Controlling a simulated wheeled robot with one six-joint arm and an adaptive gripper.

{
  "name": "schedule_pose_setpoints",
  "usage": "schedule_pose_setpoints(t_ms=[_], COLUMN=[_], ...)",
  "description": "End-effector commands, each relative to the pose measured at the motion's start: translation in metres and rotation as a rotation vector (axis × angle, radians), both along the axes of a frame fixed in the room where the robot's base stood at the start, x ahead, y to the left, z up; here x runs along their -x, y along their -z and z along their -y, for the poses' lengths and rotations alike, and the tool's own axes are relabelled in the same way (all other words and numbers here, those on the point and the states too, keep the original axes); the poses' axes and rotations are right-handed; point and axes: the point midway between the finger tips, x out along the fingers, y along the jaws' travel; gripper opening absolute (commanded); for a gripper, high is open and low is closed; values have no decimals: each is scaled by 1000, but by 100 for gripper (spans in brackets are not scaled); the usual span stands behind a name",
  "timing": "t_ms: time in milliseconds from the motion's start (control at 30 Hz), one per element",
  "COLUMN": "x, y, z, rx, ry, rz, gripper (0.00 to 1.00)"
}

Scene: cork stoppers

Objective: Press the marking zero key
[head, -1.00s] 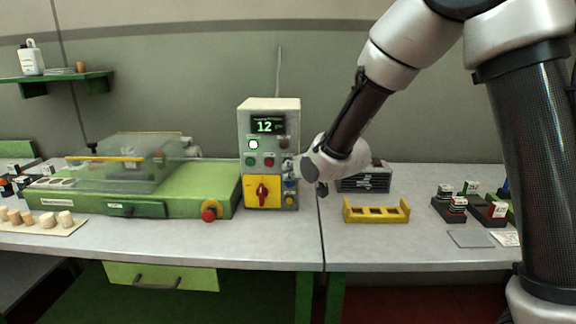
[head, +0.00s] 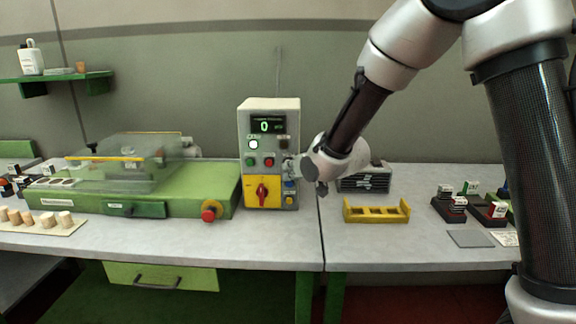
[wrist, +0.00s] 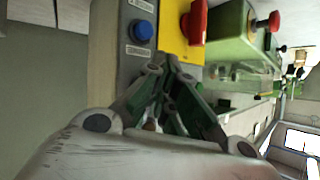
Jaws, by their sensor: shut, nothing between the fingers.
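The grey control box (head: 270,104) stands upright at the back of the bench, and its display (head: 265,126) reads 0 in green. Its front carries a white lit key, a brown key, green and red keys, and a blue key (head: 290,184), also in the wrist view (wrist: 141,31). My gripper (head: 291,168) is shut and empty, with its tips (wrist: 168,62) at the right part of the panel, just above the blue key. Whether the tips touch the panel cannot be told. They hide what lies behind them, and I cannot read which key marks zero.
A yellow panel with a red rotary switch (head: 262,190) is low on the box. A green machine (head: 200,200) with a red stop button stands left. A yellow rack (head: 376,213) and dark stamp holders stand right.

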Motion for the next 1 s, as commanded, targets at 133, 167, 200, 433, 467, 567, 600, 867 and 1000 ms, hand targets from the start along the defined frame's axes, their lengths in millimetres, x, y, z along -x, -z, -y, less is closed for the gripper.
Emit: schedule_pose_setpoints(t_ms=[133,167,200,433,467,567,600,867,1000], x=[8,10,12,14,14,14,16,40,54], y=[0,0,0,0,0,0,0,-1,0], z=[-1,-1,-1,0,0,0,-1,-2,-3], rx=[-1,-1,-1,0,0,0,0,-1,-1], ry=[0,0,-1,0,0,0,0,-2,-2], rz=[-1,-1,0,0,0,0,0,1,0], gripper=[0,0,0,0,0,0,0,0,0])
